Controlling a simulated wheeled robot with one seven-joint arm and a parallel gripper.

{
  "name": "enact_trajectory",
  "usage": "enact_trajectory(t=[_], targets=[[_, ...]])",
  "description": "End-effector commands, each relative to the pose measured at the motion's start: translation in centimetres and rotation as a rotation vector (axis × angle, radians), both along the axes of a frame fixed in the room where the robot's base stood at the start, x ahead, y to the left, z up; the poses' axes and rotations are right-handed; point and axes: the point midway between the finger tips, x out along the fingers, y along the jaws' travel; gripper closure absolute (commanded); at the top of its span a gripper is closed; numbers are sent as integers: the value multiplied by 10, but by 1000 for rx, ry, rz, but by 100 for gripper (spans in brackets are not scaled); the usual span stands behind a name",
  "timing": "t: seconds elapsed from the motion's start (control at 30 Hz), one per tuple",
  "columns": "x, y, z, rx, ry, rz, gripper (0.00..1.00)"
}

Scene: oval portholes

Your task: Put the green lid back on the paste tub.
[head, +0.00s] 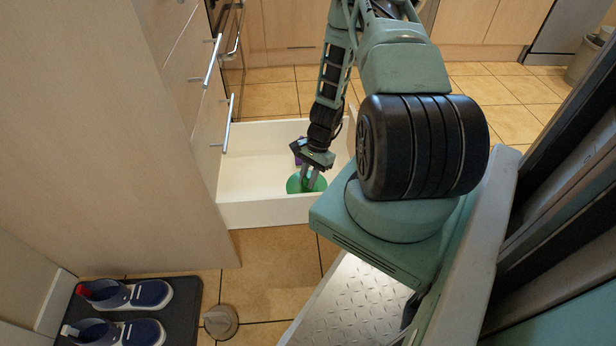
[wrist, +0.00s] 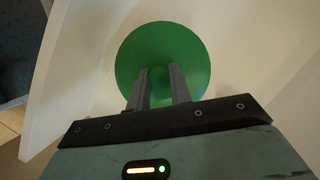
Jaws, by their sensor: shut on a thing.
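The green lid (head: 293,185) is a round disc inside the open white drawer, near its front. My gripper (head: 312,181) points down at it and is shut on it near its middle. In the wrist view the lid (wrist: 162,42) shows as a full green disc beyond my two fingers (wrist: 159,88), which hold a small part at its centre. I cannot tell whether the lid rests on something or hangs above the drawer floor. No paste tub can be made out; a small purple patch (head: 297,149) shows beside my gripper, partly hidden by it.
The open drawer (head: 265,212) has low white walls around the lid. Cabinet fronts with bar handles (head: 228,124) stand at the left. A black mat (head: 188,326) with blue shoes (head: 122,331) and a small round grey-brown object (head: 221,322) lie on the tiled floor.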

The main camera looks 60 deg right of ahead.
Motion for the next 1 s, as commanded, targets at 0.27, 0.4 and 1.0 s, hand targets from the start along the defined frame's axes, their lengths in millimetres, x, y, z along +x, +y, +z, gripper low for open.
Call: enact_trajectory(t=[0.27, 0.4, 1.0], targets=[[0, 0, 0, 0, 0, 0, 54], [0, 0, 0, 0, 0, 0, 54], [-3, -37, 92, -3, -2, 0, 54]])
